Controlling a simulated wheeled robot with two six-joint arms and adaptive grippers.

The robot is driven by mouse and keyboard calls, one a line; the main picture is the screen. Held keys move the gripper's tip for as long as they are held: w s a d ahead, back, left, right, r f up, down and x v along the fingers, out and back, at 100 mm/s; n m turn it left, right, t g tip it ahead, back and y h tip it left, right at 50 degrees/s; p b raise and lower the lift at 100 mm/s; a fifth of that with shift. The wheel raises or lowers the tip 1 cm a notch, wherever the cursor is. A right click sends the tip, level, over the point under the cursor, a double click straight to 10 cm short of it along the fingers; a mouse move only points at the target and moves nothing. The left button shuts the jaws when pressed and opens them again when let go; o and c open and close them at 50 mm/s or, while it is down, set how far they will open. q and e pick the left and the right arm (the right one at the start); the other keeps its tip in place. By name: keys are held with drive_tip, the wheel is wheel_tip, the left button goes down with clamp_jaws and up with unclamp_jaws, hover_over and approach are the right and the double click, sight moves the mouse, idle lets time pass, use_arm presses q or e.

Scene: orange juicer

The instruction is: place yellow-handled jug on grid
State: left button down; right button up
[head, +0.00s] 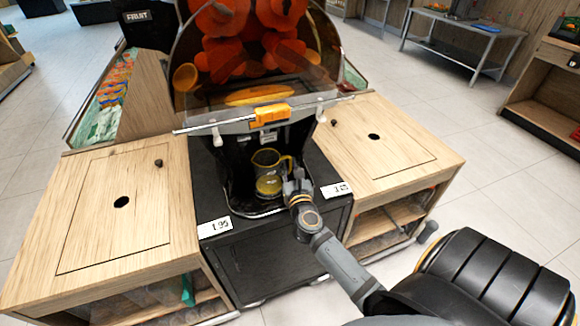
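A clear jug with a yellow rim and yellow handle (266,160) stands in the dark bay under the orange juicer's spout area. Its handle is on the right side, towards my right gripper. My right gripper (296,182) is at the bay's front right, close beside the jug's handle. Whether its fingers touch or close on the handle is too small to tell. The grid under the jug is mostly hidden in the dark bay; I cannot tell whether the jug's base rests on it. My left gripper is not in view.
The orange juicer (250,60) has a clear curved cover and an orange latch (271,113) above the bay. Wooden cabinets stand at left (95,225) and right (385,130). Price tags (214,227) sit on the black base's front edge. Open tiled floor lies at right.

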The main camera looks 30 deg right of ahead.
drive_tip(key=shift+r, duration=0.3)
drive_tip(key=v, duration=0.3)
drive_tip(key=b+v, duration=0.1)
drive_tip(key=v, duration=0.3)
drive_tip(key=b+v, duration=0.1)
drive_tip(key=v, duration=0.2)
drive_tip(key=shift+s+a+f, duration=0.15)
drive_tip(key=shift+s+f, duration=0.15)
drive_tip(key=shift+s, duration=0.05)
drive_tip(key=shift+s+a+r, duration=0.2)
drive_tip(key=shift+s+a, duration=0.05)
drive_tip(key=shift+s, duration=0.35)
